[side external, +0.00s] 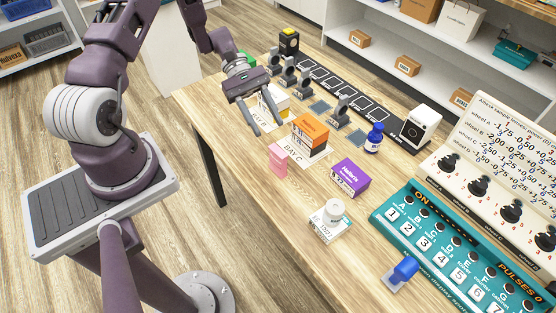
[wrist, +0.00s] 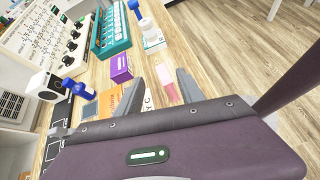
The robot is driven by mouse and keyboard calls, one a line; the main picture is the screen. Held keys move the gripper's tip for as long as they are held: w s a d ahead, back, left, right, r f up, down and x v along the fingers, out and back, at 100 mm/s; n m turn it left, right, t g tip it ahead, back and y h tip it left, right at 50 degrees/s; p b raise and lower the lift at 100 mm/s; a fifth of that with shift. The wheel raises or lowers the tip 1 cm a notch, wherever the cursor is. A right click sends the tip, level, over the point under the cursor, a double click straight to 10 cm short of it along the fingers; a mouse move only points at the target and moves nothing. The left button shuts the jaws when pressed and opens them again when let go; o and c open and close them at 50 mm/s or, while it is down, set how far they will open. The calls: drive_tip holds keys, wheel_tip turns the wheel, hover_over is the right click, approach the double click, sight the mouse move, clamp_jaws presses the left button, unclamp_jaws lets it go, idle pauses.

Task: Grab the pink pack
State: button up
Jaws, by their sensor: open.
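The pink pack (side external: 278,160) stands on the wooden table near its front left edge, beside the orange box. In the wrist view the pink pack (wrist: 171,92) shows beyond my gripper, nearer the right finger, its lower part cut off by the gripper body. My gripper (side external: 268,129) is open and empty, its two fingers pointing down and toward the pack. In the side view it is up and slightly left of the pack, apart from it. The fingers also show in the wrist view (wrist: 160,78), spread apart.
An orange box (side external: 309,135) on a BAY C card stands close right of the pack. A purple box (side external: 349,179), a white box (side external: 326,231) with a white jar (side external: 334,211), and a blue bottle (side external: 374,139) stand nearby. A teal panel (side external: 440,250) fills the right.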

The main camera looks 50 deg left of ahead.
sight(278, 159)
drive_tip(key=f+n, duration=0.1)
drive_tip(key=f+t+h, duration=0.1)
drive_tip(key=f, duration=0.1)
drive_tip(key=f+n, duration=0.1)
drive_tip(key=f, duration=0.1)
drive_tip(key=shift+s+a+f+n+h, duration=0.15)
drive_tip(key=shift+s+a+n+h, duration=0.1)
drive_tip(key=shift+n+h, duration=0.05)
drive_tip(key=shift+d+f+t, duration=0.15)
drive_tip(key=shift+f+t, duration=0.15)
drive_tip(key=shift+f, duration=0.05)
drive_tip(key=x, duration=0.7)
drive_tip(key=shift+s, duration=0.3)
clamp_jaws()
